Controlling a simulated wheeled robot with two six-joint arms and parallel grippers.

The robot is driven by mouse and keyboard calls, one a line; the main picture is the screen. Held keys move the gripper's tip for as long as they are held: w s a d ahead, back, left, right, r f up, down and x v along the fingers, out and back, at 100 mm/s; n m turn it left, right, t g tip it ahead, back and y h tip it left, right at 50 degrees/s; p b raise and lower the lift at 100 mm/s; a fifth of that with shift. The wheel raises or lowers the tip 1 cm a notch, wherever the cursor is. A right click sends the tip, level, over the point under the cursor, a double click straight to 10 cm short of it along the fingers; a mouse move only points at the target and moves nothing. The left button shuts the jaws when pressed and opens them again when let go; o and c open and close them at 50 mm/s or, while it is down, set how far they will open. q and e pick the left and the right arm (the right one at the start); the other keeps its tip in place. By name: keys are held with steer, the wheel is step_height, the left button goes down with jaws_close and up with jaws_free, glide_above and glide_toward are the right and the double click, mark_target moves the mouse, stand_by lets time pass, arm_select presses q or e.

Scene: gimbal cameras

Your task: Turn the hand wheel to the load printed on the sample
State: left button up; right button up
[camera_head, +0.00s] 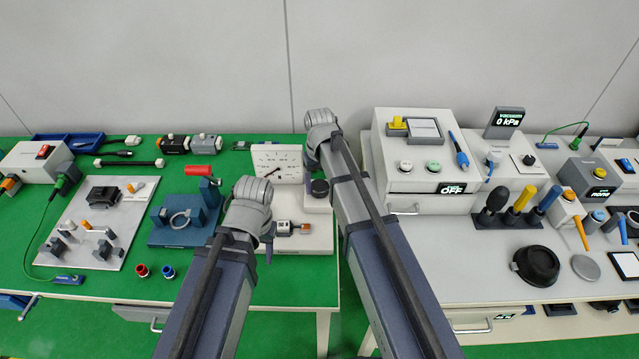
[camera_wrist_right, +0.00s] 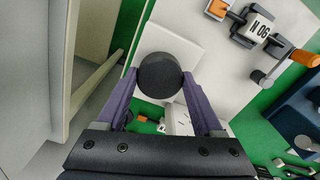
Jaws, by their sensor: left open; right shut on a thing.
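The hand wheel is a black round knob (camera_wrist_right: 160,75) at the right end of the white-based tester; it also shows in the head view (camera_head: 320,188). My right gripper (camera_wrist_right: 158,92) is shut on it, one finger on each side. The sample (camera_wrist_right: 262,27) is a small white block clamped on the tester, with an upside-down print that looks like 90 N. A white scale panel (camera_head: 268,158) with a dark needle stands behind; its marks are too small to read. My left gripper (camera_head: 267,252) is open at the tester's left, its fingers mostly hidden.
A blue fixture (camera_head: 180,222) stands left of the tester. A grey plate (camera_head: 80,240) with parts lies further left. A white box with an OFF display (camera_head: 450,188) stands on the right table, beyond a gap. The tester's base is bare at the front.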

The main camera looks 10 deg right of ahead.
mark_target(320, 185)
steer(key=shift+m, duration=0.3)
steer(key=o, duration=1.4)
steer(key=shift+r, duration=0.1)
step_height(320, 185, up, 8)
steer(key=p, duration=0.8)
steer(key=shift+f, duration=0.2)
